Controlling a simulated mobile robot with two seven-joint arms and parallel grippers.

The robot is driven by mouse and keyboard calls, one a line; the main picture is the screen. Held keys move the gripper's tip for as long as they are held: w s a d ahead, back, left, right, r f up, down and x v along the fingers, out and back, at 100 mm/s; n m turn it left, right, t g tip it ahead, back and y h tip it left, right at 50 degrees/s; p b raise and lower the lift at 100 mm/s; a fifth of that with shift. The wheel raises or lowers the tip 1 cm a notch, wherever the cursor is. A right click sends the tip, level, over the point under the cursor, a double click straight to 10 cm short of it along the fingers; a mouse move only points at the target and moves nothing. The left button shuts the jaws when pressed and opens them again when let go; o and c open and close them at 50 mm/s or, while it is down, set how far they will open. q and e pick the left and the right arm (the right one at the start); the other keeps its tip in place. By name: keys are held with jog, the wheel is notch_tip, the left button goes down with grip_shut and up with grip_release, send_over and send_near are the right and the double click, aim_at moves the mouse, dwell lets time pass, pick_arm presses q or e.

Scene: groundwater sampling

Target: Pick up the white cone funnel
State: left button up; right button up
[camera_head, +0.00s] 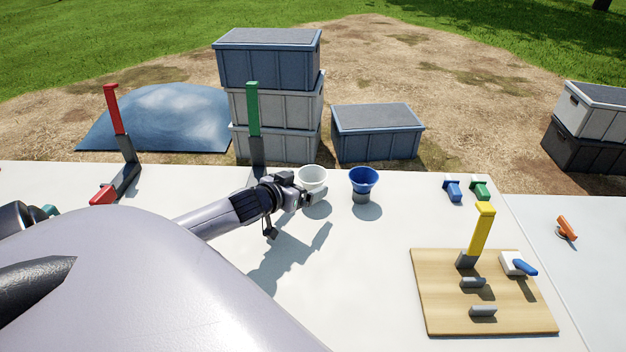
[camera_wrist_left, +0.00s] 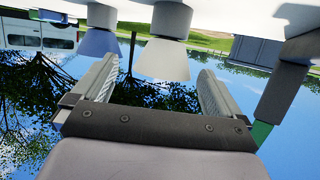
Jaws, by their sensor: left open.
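The white cone funnel (camera_head: 312,174) stands upright with its wide mouth up on the white table, near the back edge. My left gripper (camera_head: 308,196) is right in front of it, at its lower left, and hides part of its lower side. In the left wrist view, which appears upside down, the white funnel (camera_wrist_left: 166,58) shows ahead, in the gap between the two open fingers of the left gripper (camera_wrist_left: 158,70). The fingers are empty; I cannot tell how far they are from the funnel. My right gripper is not in view.
A blue funnel (camera_head: 364,180) stands close on the white funnel's right. A green-handled lever (camera_head: 253,110) rises to its left, a red-handled one (camera_head: 114,110) farther left. A wooden board (camera_head: 435,290) with a yellow-handled lever (camera_head: 482,230) lies front right. The table's middle is clear.

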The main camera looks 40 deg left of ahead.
aim_at(306, 179)
pick_arm(q)
jog(key=w, duration=0.2)
jog(key=w+a, duration=0.1)
jog(key=shift+w+f, duration=0.2)
jog(key=shift+f, duration=0.1)
jog(key=shift+x, duration=0.8)
jog(key=c, duration=0.8)
